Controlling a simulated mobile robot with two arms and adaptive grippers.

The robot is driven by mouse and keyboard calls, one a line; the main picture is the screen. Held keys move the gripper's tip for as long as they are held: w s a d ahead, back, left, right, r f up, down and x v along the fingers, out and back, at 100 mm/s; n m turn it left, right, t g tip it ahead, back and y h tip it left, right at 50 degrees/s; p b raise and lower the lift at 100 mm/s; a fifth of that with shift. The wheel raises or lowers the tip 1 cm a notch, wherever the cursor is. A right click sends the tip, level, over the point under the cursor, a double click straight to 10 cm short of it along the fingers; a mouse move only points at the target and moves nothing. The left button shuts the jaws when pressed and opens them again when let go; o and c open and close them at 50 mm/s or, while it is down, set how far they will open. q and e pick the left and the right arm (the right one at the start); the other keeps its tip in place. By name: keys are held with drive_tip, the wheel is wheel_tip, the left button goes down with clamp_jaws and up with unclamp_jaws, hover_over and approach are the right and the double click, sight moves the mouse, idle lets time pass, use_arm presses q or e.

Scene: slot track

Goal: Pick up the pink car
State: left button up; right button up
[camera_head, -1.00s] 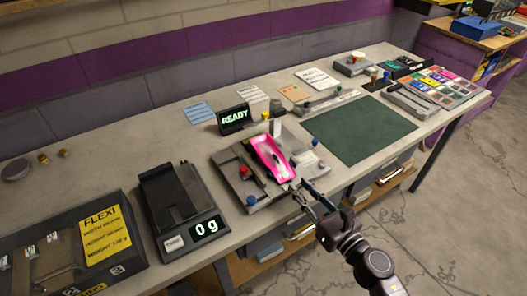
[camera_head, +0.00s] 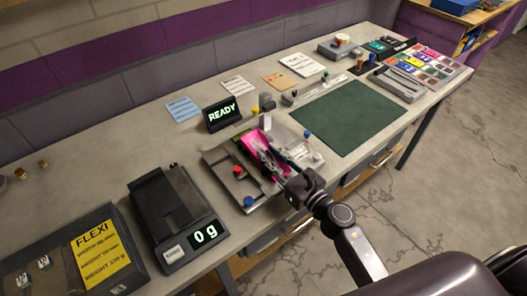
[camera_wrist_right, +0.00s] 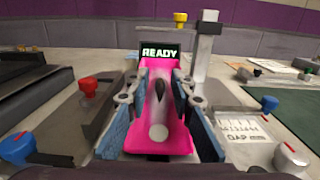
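The pink car (camera_head: 258,142) sits on the grey fixture (camera_head: 217,158) in the middle of the bench, partly hidden by my right gripper (camera_head: 275,155). In the right wrist view the pink car (camera_wrist_right: 157,128) points away from me, with a dark stripe and a pale spot on top. My right gripper (camera_wrist_right: 160,92) has one blue-padded finger on each side of the car. The fingers stand apart and look open around it; firm contact does not show. My left gripper is not in view.
A READY display (camera_head: 222,115) and a pale post (camera_wrist_right: 206,50) stand behind the car. Red (camera_head: 238,170) and blue (camera_head: 249,201) knobs stand at its left. A scale (camera_head: 165,205) reads 0 g. The green mat (camera_head: 350,118) is clear.

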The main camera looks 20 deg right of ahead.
drive_tip(key=shift+x, duration=1.05)
clamp_jaws()
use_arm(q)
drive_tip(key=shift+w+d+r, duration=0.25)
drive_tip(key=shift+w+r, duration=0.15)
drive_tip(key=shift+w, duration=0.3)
use_arm(e)
drive_tip(key=shift+w, duration=0.1)
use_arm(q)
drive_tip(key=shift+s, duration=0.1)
use_arm(e)
drive_tip(key=shift+r, duration=0.15)
